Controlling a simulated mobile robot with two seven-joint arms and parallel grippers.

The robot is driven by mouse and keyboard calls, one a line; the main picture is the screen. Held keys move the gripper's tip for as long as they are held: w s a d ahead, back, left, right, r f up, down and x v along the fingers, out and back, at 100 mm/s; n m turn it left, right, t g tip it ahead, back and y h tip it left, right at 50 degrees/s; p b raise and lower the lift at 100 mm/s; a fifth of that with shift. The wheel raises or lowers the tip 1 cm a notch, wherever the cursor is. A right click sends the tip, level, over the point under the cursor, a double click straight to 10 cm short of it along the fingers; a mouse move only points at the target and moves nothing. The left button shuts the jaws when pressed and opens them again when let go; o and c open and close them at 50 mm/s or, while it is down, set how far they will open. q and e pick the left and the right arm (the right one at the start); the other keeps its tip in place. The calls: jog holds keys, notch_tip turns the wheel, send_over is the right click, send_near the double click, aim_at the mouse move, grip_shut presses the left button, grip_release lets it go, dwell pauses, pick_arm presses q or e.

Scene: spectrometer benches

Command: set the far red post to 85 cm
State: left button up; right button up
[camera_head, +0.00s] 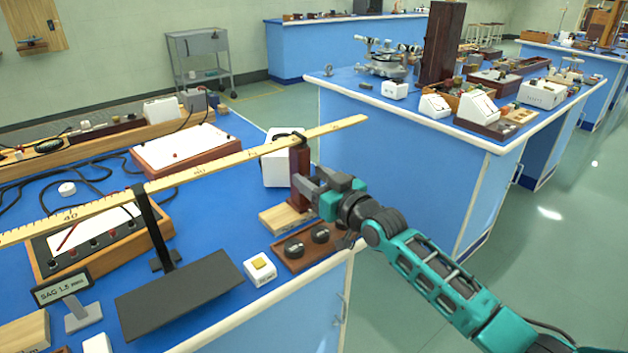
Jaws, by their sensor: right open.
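The far red post (299,170) is a dark red upright block under the right part of a long yellow ruler (225,161), with a dark clip on top. The ruler slants up to the right past it; its free end hangs beyond the bench. A 40 mark is legible at left; the mark at the red post is too small to read. My right gripper (306,186) is open at the post's right side, fingers at mid-height; I cannot tell whether they touch it. A black post (150,220) bears the ruler nearer to me. My left gripper is out of view.
A small sign reading SAG 1.8 (62,288) stands at front left by a dark plate (180,293). An aisle separates another blue bench (400,170).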

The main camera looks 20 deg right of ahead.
jog(key=shift+c, duration=0.5)
grip_shut()
